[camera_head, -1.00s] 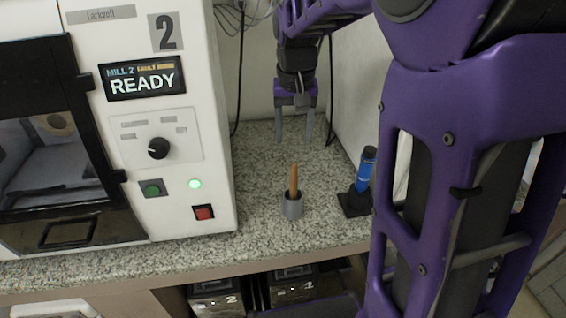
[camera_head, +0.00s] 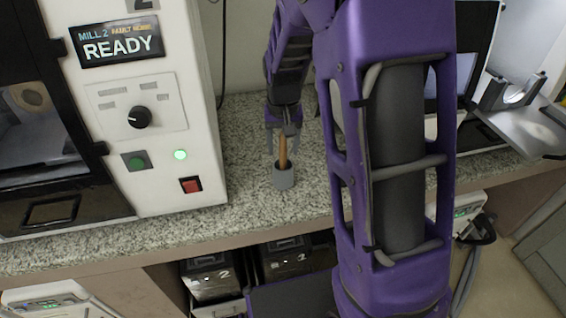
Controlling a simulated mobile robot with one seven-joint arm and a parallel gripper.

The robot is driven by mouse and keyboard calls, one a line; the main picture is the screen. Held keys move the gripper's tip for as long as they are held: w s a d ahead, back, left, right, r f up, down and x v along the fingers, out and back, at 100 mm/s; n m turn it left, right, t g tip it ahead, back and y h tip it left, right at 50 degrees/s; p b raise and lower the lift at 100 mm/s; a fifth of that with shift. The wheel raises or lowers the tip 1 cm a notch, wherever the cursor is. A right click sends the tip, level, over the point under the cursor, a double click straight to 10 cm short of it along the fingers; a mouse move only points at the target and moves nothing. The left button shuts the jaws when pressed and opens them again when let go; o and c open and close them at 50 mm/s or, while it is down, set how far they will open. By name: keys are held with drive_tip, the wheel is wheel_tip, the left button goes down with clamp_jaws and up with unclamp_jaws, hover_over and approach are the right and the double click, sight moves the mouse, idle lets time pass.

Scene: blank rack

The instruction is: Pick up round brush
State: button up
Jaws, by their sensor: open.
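I cannot tell whether a finger touches the handle.
A white mill labelled READY (camera_head: 140,110) stands close on the left. Black boxes (camera_head: 205,278) marked 2 sit below the counter. A grey tray-like part (camera_head: 520,128) juts out at the far right.

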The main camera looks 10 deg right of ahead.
drive_tip(key=shift+f, duration=0.3)
clamp_jaws()
idle(0.3)
